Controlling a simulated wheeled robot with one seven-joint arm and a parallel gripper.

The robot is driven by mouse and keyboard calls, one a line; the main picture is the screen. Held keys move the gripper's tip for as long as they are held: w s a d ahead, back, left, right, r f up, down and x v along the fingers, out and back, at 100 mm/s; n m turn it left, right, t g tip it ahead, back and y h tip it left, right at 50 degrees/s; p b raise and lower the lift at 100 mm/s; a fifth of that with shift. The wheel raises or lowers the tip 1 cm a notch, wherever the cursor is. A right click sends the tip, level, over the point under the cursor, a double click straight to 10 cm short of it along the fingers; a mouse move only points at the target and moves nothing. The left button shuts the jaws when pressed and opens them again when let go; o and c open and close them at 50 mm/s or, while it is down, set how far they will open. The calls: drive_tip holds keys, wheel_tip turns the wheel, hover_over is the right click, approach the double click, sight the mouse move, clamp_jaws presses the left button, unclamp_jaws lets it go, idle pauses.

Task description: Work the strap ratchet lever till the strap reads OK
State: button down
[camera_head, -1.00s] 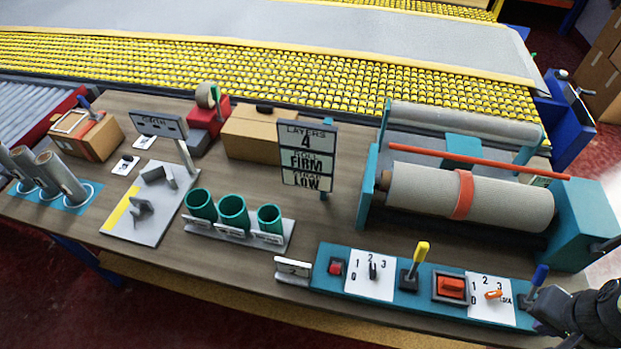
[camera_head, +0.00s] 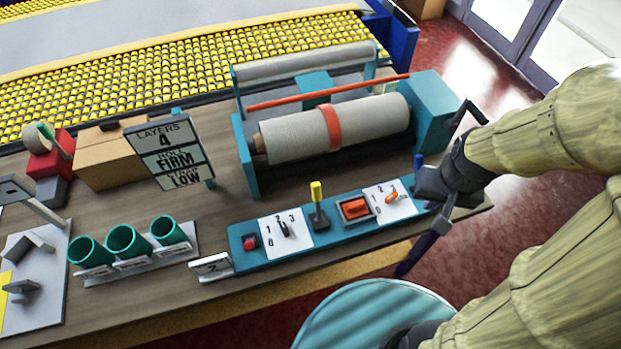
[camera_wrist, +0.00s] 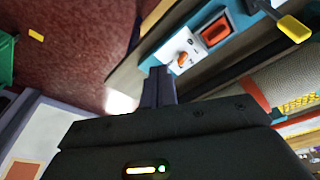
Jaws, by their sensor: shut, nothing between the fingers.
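The sign (camera_head: 169,152) reads LAYERS 4, ROLL FIRM and a bottom line ending in LOW, apparently the strap line. An orange-red strap (camera_head: 332,128) circles the grey roll (camera_head: 295,136). The teal control panel (camera_head: 262,257) carries a yellow-handled lever (camera_head: 317,194) and, at its right end, a blue-handled lever (camera_head: 418,162). I cannot tell which lever is the strap ratchet. My gripper (camera_head: 426,184) is shut and empty at the panel's right end, close beside the blue lever; contact is unclear. Its closed fingers (camera_wrist: 158,87) also show in the wrist view, where the blue lever is not visible.
A red rocker switch (camera_head: 355,208) and an orange dial (camera_head: 392,197) lie left of my gripper. A black crank (camera_head: 468,112) juts from the teal end box (camera_head: 434,105). Green cups (camera_head: 127,242) stand at the left. The floor right of the table looks clear.

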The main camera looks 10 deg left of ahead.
drive_tip(key=w+a+f+g+y, duration=0.2)
drive_tip(key=a+f+y, duration=0.1)
drive_tip(key=a, duration=0.1)
drive_tip(key=w+a+f+g+y, duration=0.2)
drive_tip(key=a+f+g+y, duration=0.1)
drive_tip(key=a+f+y, duration=0.1)
drive_tip(key=w+a+f+g+y, duration=0.2)
drive_tip(key=a+f+y, duration=0.1)
drive_tip(key=a+f, duration=0.1)
drive_tip(key=shift+w+a+y, duration=0.25)
drive_tip(key=shift+a+y, duration=0.1)
drive_tip(key=shift+y, duration=0.05)
drive_tip(key=w+y, duration=0.1)
drive_tip(key=y, duration=0.1)
drive_tip(key=w+a+y, duration=0.1)
drive_tip(key=w, duration=0.1)
drive_tip(key=w+a+t+y, duration=0.1)
drive_tip(key=w+y, duration=0.1)
drive_tip(key=shift+w+a+y+b, duration=0.1)
drive_tip(key=shift+a+y+b, duration=0.1)
drive_tip(key=shift+y+b, duration=0.1)
drive_tip(key=shift+a, duration=0.1)
